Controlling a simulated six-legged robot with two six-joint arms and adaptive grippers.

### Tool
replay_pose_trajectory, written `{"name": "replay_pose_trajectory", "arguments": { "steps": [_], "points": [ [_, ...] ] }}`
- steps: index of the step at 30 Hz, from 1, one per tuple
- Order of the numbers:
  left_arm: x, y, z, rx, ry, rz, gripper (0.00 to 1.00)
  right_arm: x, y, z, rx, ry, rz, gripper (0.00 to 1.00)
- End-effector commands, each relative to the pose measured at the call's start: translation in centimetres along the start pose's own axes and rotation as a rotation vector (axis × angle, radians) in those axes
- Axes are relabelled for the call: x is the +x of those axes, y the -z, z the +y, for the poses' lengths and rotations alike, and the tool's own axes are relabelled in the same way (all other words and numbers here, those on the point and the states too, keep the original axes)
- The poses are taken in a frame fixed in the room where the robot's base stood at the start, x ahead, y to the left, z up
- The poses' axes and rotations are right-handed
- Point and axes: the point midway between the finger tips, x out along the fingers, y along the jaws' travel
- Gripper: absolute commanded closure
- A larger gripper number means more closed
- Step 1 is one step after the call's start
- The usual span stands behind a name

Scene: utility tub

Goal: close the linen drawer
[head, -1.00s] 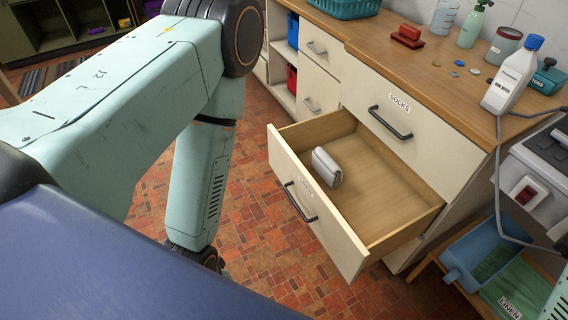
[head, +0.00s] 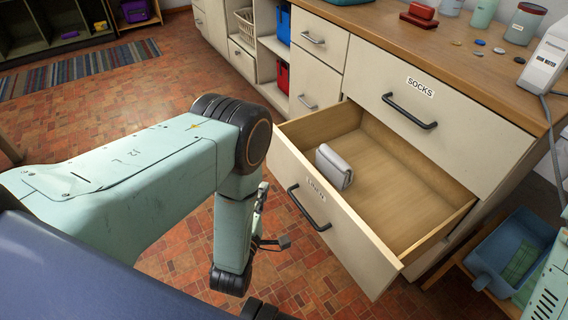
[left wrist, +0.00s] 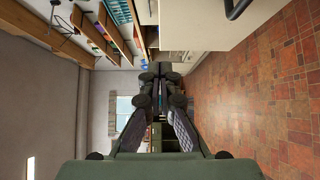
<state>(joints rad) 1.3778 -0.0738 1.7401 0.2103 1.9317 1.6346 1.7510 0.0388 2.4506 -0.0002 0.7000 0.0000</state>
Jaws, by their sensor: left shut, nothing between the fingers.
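The linen drawer (head: 348,242) stands pulled well out of the wooden-topped cabinet, below the closed socks drawer (head: 440,120). Its cream front has a LINEN label and a dark bar handle (head: 309,207). In the left wrist view the closed fingers (left wrist: 160,78) point along the room, with a cream front and dark handle (left wrist: 237,8) at upper right. My right gripper is out of view.
A blue tub (head: 505,250) sits on a low wooden stand right of the drawer. Tiled floor (head: 300,275) in front of the drawer is free. A striped rug (head: 75,70) lies at far left.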

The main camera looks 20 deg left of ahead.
Motion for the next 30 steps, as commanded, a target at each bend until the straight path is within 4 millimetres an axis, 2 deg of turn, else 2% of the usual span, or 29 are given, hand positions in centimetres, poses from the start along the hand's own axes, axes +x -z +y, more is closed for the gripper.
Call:
{"name": "replay_pose_trajectory", "arguments": {
  "steps": [16, 21, 30],
  "points": [
    [9.7, -0.3, -0.1, 0.002, -0.001, -0.003, 1.00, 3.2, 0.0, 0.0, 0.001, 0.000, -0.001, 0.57],
    [11.2, -2.0, -0.1, 0.003, 0.001, -0.004, 1.00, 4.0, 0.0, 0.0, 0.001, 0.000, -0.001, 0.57],
    [12.2, -2.8, 0.0, 0.004, 0.004, -0.001, 1.00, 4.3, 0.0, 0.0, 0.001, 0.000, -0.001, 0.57]
  ]
}}
